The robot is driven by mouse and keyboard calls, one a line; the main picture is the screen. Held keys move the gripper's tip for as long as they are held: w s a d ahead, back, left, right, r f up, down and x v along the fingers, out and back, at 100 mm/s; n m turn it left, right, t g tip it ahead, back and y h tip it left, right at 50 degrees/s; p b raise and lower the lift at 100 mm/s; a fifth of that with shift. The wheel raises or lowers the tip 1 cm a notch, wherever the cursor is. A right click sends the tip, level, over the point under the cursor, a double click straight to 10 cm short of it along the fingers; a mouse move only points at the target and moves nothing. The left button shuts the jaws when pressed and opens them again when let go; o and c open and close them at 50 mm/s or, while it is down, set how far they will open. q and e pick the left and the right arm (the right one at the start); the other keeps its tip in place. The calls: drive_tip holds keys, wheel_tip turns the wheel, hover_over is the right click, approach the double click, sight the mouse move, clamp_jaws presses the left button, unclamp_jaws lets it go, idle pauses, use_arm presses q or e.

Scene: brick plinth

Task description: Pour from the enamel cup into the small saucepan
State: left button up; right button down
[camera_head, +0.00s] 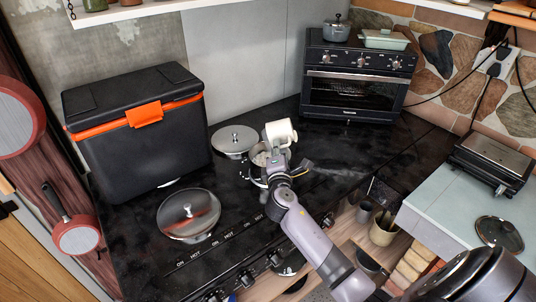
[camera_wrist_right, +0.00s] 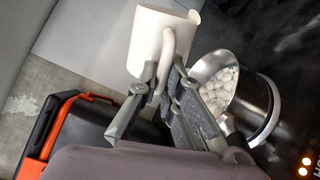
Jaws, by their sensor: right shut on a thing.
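The white enamel cup (camera_head: 280,132) is held up in the air, just above and beside the small saucepan (camera_head: 259,157). My right gripper (camera_head: 275,158) is shut on the cup's handle, which the wrist view shows between the fingers (camera_wrist_right: 163,84). The cup (camera_wrist_right: 150,40) looks tipped on its side in the head view; its inside is hidden. The steel saucepan (camera_wrist_right: 254,118) sits on the black hob below, with several whitish round pieces (camera_wrist_right: 222,85) in it. The gripper partly covers it in both views. My left gripper is not in view.
A lidded steel pan (camera_head: 236,139) stands behind the saucepan, and another (camera_head: 188,214) at front left. A black cooler box with an orange latch (camera_head: 144,115) stands at the left. A toaster oven (camera_head: 352,88) stands at back right. Bare black counter lies right of the gripper.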

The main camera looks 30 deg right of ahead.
drive_tip(key=shift+w+d+f+p, duration=0.1)
drive_tip(key=shift+f+p, duration=0.15)
drive_tip(key=shift+p, duration=0.05)
use_arm(q)
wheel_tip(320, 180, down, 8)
drive_tip(key=b, duration=0.7)
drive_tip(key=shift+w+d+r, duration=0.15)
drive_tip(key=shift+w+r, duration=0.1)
use_arm(e)
drive_tip(key=s+d+f+m, duration=0.2)
drive_tip(key=d+m, duration=0.3)
drive_tip(key=m, duration=0.5)
drive_tip(key=s+d+f+m, duration=0.3)
drive_tip(key=d+f+m, duration=0.2)
drive_tip(key=m, duration=0.6)
drive_tip(key=shift+s+d+t+y, duration=0.3)
drive_tip(key=shift+s+t, duration=0.05)
drive_tip(key=shift+t, duration=0.05)
